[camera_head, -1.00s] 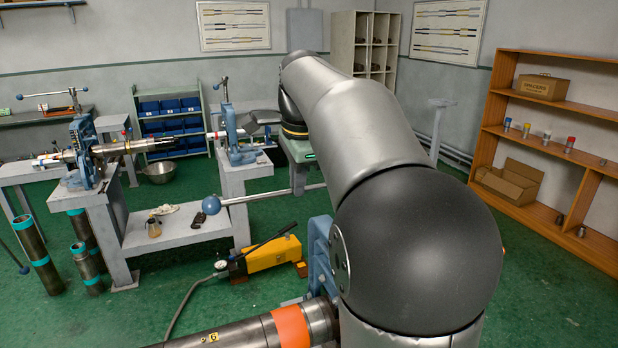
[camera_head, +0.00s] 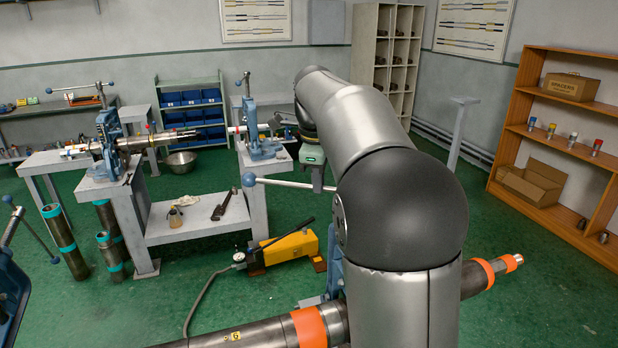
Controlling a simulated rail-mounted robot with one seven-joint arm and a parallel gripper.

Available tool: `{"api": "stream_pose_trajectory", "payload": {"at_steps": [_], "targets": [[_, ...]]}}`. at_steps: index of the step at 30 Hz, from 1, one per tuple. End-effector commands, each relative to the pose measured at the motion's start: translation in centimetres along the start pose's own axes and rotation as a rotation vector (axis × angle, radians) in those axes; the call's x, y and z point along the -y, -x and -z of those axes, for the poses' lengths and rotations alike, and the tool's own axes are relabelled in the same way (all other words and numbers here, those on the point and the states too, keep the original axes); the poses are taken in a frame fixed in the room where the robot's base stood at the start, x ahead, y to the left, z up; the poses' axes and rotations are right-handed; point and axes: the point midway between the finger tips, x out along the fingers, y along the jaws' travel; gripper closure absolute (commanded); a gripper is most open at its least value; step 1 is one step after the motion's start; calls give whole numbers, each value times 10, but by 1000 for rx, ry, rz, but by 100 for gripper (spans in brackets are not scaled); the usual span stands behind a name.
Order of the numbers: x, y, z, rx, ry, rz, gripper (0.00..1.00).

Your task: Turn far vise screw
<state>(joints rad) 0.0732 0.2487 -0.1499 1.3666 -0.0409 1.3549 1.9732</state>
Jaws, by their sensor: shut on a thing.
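The far vise (camera_head: 335,268) is a blue frame beside my arm, mostly hidden by it. A dark steel pipe with orange bands (camera_head: 270,333) runs through it. The screw's handle is a thin steel bar (camera_head: 285,184) with a blue ball (camera_head: 248,180) at its left end, lying nearly level above the vise. Its right part and the screw are hidden behind my arm. My gripper (camera_head: 318,182), below a green and grey hand, is shut on the handle bar. The fingertips are small and partly hidden, so the exact grip cannot be seen.
Another blue vise (camera_head: 12,290) stands at the left edge. A yellow hand pump (camera_head: 288,250) with a hose lies on the floor. Benches with blue vises (camera_head: 110,140) stand behind. A wooden shelf (camera_head: 530,150) is on the right. Green floor is open between them.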

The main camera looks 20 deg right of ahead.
Motion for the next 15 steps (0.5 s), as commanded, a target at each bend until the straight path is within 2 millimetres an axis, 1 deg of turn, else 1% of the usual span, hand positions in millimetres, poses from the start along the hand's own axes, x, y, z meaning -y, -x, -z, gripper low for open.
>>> {"api": "stream_pose_trajectory", "payload": {"at_steps": [1, 12, 13, 15], "targets": [[3, 3, 2, 1, -8, 8, 100], [4, 4, 2, 1, -13, 11, 100], [4, 4, 2, 2, -13, 11, 82], [4, 4, 2, 2, -12, 10, 66]]}}
